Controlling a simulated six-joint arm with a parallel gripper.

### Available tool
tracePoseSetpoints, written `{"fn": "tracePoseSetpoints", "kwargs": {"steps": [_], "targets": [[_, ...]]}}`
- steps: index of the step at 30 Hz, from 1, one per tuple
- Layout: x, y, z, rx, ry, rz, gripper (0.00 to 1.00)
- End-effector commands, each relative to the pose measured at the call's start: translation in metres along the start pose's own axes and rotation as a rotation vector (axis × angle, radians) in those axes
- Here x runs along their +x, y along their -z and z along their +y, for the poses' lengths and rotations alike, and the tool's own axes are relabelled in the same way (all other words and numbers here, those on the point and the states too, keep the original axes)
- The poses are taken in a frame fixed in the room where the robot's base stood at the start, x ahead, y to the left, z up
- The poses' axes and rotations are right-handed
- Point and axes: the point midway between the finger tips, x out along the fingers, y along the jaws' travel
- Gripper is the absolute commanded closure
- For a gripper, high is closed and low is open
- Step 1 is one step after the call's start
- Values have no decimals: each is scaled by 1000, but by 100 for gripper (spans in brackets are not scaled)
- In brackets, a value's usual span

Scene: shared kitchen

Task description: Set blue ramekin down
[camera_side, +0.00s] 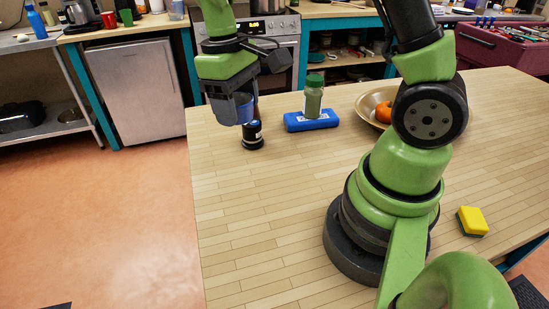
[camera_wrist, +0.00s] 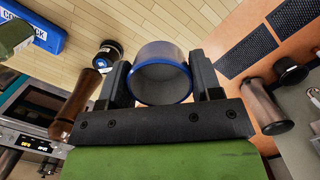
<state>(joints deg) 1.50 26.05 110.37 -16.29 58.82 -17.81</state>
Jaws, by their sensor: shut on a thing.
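The blue ramekin (camera_side: 246,109) is between the fingers of my gripper (camera_side: 238,112), near the far left end of the wooden table (camera_side: 260,200). In the wrist view the ramekin (camera_wrist: 162,54) shows a blue rim and a greyish inside, with one dark finger against each side of my gripper (camera_wrist: 160,80). My gripper is shut on it. The fingers hide part of its sides. I cannot tell how large the gap is between its base and the tabletop.
A brown mill (camera_wrist: 75,105) shows left of the gripper. A bowl (camera_side: 366,106) holds orange fruit; a yellow sponge (camera_side: 472,220) lies right. The front left tabletop is clear.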

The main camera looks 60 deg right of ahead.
Motion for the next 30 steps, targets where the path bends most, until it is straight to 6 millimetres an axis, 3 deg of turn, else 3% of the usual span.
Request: {"fn": "tracePoseSetpoints", "kwargs": {"steps": [5, 9, 12, 19, 30], "targets": [[28, -14, 53, -88, -27, -9, 65], [54, -35, 96, -204, -41, -12, 65], [69, -52, 117, -277, -43, -11, 65], [84, -71, 135, -369, -41, -4, 65], [90, -70, 135, -376, -42, -5, 65]]}}
